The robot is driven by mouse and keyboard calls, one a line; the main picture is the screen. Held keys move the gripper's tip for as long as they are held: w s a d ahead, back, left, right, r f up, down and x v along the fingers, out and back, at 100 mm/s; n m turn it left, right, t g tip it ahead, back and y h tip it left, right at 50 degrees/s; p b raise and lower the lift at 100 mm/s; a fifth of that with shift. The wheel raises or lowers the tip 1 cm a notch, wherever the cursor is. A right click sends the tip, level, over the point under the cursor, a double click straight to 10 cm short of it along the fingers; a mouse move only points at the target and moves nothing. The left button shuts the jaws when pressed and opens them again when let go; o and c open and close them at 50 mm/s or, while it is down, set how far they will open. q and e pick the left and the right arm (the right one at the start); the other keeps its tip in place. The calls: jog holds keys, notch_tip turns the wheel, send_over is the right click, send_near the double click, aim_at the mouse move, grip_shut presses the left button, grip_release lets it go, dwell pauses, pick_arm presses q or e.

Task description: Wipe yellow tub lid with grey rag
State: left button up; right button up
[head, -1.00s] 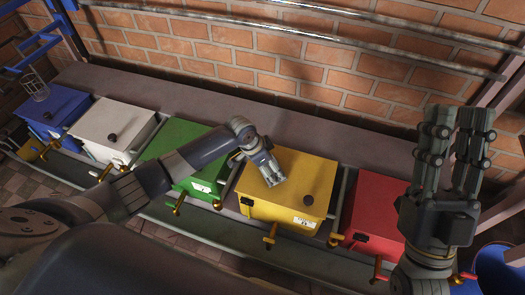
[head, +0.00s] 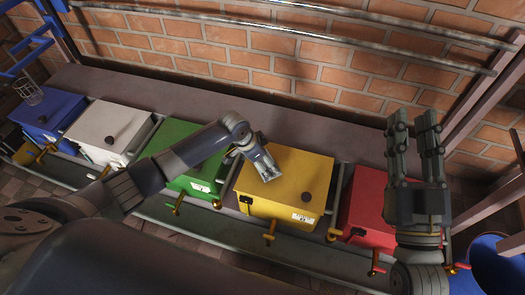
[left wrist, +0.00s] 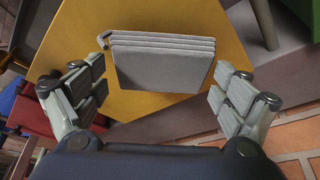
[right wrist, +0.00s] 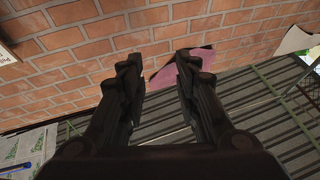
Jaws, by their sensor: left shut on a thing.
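The yellow tub (head: 276,205) stands in the row, with a flat yellow lid (head: 300,170) and a dark knob (head: 306,196) on it. My left gripper (head: 264,170) is over the left part of this lid. In the left wrist view, the grey rag (left wrist: 162,68) is a folded stack between the fingers of my left gripper (left wrist: 162,80), above the yellow lid (left wrist: 90,30). I cannot tell whether the rag touches the lid. My right gripper (head: 412,118) is raised at the right, open and empty; its fingers also stand apart in the right wrist view (right wrist: 158,66).
A green tub (head: 180,150) stands left of the yellow one and a red tub (head: 365,195) right of it. White (head: 105,125) and blue (head: 50,105) tubs are farther left. Brass taps stick out in front. A brick wall (head: 300,80) with pipes rises behind.

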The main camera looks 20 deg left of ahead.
pick_arm(q)
jog(key=shift+r+p, duration=0.85)
jog(key=shift+p, duration=0.05)
jog(key=shift+r+p, duration=0.4)
jog(key=shift+p, duration=0.1)
jog(key=shift+r+p, duration=0.3)
jog(key=shift+p, duration=0.05)
pick_arm(e)
jog(key=shift+s+d+f+g+h, duration=0.7)
jog(key=shift+d+f+g+h, duration=0.8)
jog(key=shift+f+g, duration=4.8)
pick_arm(q)
jog(key=shift+r+p, duration=0.4)
jog(key=shift+p, duration=0.1)
jog(key=shift+r+p, duration=0.35)
jog(key=shift+p, duration=0.05)
jog(key=shift+r+p, duration=0.45)
jog(key=shift+p, duration=0.1)
jog(key=shift+r+p, duration=0.45)
jog(key=shift+p, duration=0.1)
pick_arm(e)
jog(key=s+d+f+g+h, duration=0.1)
jog(key=s+d+f+g, duration=0.1)
jog(key=s+f, duration=0.4)
jog(key=s+d+f+m+g+h, duration=0.1)
jog(key=s+d+f+g, duration=0.1)
jog(key=s+f, duration=0.4)
jog(key=shift+s+g+h, duration=0.4)
jog(key=shift+s+g, duration=0.5)
jog(key=shift+s, duration=0.7)
